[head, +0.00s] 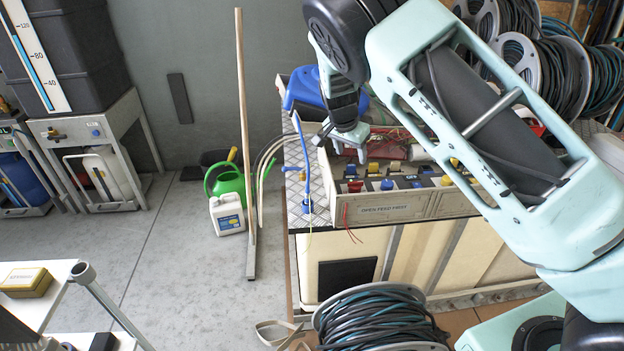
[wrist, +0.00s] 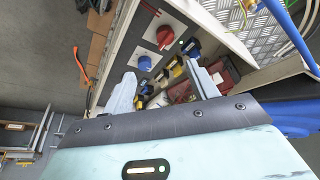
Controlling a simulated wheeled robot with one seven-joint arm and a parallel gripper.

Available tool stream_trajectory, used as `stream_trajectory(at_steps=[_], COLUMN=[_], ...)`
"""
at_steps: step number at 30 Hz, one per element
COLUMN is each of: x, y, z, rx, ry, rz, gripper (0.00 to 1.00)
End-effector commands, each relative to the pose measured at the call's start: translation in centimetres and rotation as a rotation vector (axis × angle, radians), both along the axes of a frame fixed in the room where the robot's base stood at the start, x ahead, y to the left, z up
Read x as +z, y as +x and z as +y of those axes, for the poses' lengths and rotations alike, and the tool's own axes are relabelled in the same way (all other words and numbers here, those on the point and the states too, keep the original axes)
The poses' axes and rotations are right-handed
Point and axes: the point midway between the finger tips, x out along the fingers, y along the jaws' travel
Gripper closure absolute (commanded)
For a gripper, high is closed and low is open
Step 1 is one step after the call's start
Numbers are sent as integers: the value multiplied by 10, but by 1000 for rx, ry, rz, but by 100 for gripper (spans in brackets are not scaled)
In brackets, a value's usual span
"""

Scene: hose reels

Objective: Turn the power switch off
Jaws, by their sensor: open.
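A long control box (head: 390,210) lies on the workbench, with several coloured switches and knobs along its top. In the head view, a red one (head: 355,186) is at the left end, with a blue one (head: 387,184) beside it. In the wrist view, a red knob (wrist: 165,36) and a blue knob (wrist: 144,63) sit on pale plates. I cannot tell which control is the power switch. My gripper (head: 345,145) is open and empty above the box's left end. In the wrist view, its fingers (wrist: 163,80) are spread apart over the switch row, touching no visible knob.
A blue hose fitting (head: 306,200) stands left of the box on the checker plate. Wires and a red object (head: 388,150) lie behind the switches. Cable reels (head: 545,65) crowd the back right. A tall wooden pole (head: 244,120) stands left of the bench.

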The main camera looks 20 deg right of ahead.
Motion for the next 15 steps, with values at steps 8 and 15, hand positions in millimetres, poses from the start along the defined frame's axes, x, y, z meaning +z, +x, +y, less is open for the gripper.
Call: stream_trajectory(at_steps=[8, 15], x=[-16, -60], y=[10, 20], z=[-13, -28], rx=[-18, -17], ry=[-20, -19], rz=[-13, -12], gripper=[41, 41])
